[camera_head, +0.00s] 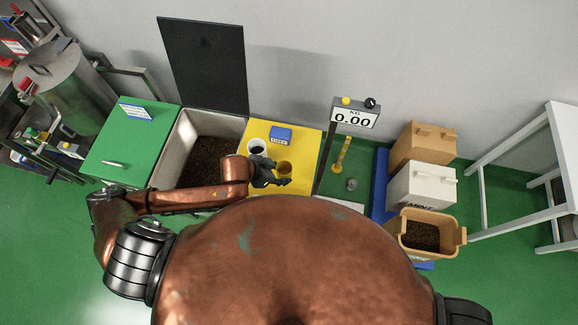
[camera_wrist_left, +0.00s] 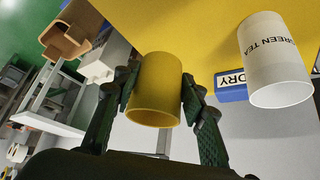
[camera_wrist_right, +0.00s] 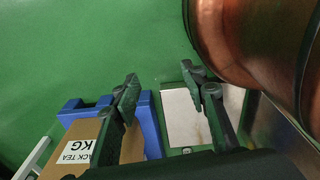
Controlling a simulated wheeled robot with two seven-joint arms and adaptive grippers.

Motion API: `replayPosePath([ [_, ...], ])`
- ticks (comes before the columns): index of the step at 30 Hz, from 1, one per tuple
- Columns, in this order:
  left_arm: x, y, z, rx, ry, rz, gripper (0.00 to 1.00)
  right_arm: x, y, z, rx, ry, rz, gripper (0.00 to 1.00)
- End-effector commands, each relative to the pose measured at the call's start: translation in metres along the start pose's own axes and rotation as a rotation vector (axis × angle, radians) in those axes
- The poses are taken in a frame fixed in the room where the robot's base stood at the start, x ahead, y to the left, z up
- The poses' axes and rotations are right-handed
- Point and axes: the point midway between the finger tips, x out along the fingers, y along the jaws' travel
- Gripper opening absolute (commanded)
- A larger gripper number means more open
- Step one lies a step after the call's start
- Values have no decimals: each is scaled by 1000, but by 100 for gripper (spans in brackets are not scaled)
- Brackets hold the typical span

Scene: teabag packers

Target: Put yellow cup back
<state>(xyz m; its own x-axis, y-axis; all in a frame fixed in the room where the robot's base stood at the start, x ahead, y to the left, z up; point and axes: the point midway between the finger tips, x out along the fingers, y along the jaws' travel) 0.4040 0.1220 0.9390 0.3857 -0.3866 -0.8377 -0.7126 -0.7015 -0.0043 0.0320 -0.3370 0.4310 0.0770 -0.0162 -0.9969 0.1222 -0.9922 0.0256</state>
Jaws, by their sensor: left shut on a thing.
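The yellow cup (camera_wrist_left: 154,92) is between the fingers of my left gripper (camera_wrist_left: 155,90), which is shut on it. In the head view the yellow cup (camera_head: 284,167) is over the yellow tabletop (camera_head: 302,142), partly hidden by my left gripper (camera_head: 283,181). I cannot tell whether it touches the surface. A white cup (camera_head: 257,147) stands on the tabletop beside it; its "GREEN TEA" label shows in the left wrist view (camera_wrist_left: 275,65). My right gripper (camera_wrist_right: 160,85) is open and empty, out of the head view.
A blue box (camera_head: 281,135) sits behind the cups. A bin of dark tea with a steel rim (camera_head: 216,119) is at left.

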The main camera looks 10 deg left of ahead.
Motion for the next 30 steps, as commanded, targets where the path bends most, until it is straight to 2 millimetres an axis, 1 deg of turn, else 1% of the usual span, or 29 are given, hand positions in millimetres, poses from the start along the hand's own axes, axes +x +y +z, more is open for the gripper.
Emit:
replayPosePath([
  [1,10,-8,-7,0,0,-2,22,-2,0,-1,0,1,0,40],
  [3,23,-18,-15,0,1,-1,22,-3,0,-3,-1,4,0,40],
  [6,48,-26,-12,-2,-2,0,22,-2,0,-8,-2,11,0,40],
  [9,67,-34,-12,-2,-2,1,22,-1,1,-14,-4,19,1,40],
  [12,79,-40,-12,-1,-2,1,22,-1,2,-18,-5,24,1,40],
  [17,89,-43,-13,-1,0,2,22,0,3,-19,-6,24,3,40],
  [18,94,-46,-12,-2,-2,1,22,0,4,-18,-6,24,4,40],
  [21,106,-45,-3,-2,-5,2,22,-2,5,-17,-7,22,5,40],
  [24,115,-45,2,-2,-2,2,22,-3,7,-16,-7,20,6,40],
  [30,118,-45,5,-1,-1,2,22,-4,8,-14,-7,18,7,40],
])
